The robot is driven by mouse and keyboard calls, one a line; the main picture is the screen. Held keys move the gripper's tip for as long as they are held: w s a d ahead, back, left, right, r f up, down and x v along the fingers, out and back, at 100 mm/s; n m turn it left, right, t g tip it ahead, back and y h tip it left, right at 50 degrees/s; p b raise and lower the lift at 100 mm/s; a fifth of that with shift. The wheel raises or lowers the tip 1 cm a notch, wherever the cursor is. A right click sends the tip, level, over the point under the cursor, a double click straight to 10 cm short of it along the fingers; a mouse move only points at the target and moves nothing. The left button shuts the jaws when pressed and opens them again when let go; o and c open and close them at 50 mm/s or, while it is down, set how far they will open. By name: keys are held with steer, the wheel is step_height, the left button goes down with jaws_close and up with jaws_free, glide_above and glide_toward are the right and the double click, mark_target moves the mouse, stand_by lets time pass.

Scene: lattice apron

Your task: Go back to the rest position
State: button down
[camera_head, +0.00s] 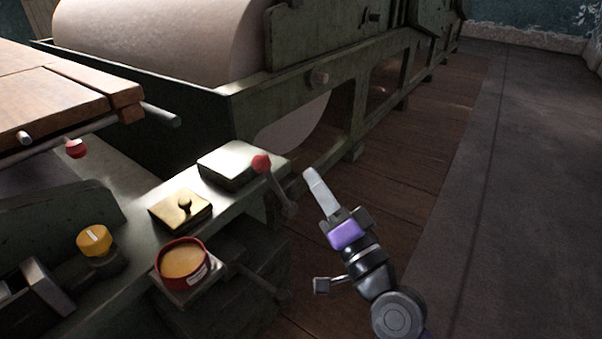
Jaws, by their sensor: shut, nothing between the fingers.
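My gripper (314,180) is in the middle of the head view, to the right of the green machine's front end. Its light-coloured fingers are together with nothing between them, and they point up and to the left in the picture. The wrist behind it has a purple band, and the arm comes in from the lower right. In the picture, the fingertips are close to the right of a lever with a red knob (261,164). I cannot tell the exact gap in depth.
A green machine with a large pale roller (160,45) fills the left and back. On its bench are a red-rimmed round tin (183,260), a brass plate (180,208) with a small knob, and a yellow knob (94,240). The grey floor (530,200) at right is clear.

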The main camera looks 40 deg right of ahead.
steer(key=s+a+f+n+g+y, duration=0.15)
steer(key=s+a+f+n, duration=0.35)
steer(key=s, duration=0.6)
steer(key=s+a+f+n+g, duration=0.1)
steer(key=s+f+n+g, duration=0.2)
steer(key=s+f, duration=0.55)
steer(key=s+a+f+n+g, duration=0.3)
steer(key=s+n, duration=0.1)
steer(key=s, duration=1)
step_height(320, 180, up, 26)
steer(key=p, duration=2.6)
steer(key=shift+w+r, duration=0.15)
steer(key=shift+w, duration=0.05)
steer(key=shift+a+t, duration=0.15)
steer(key=shift+t, duration=0.1)
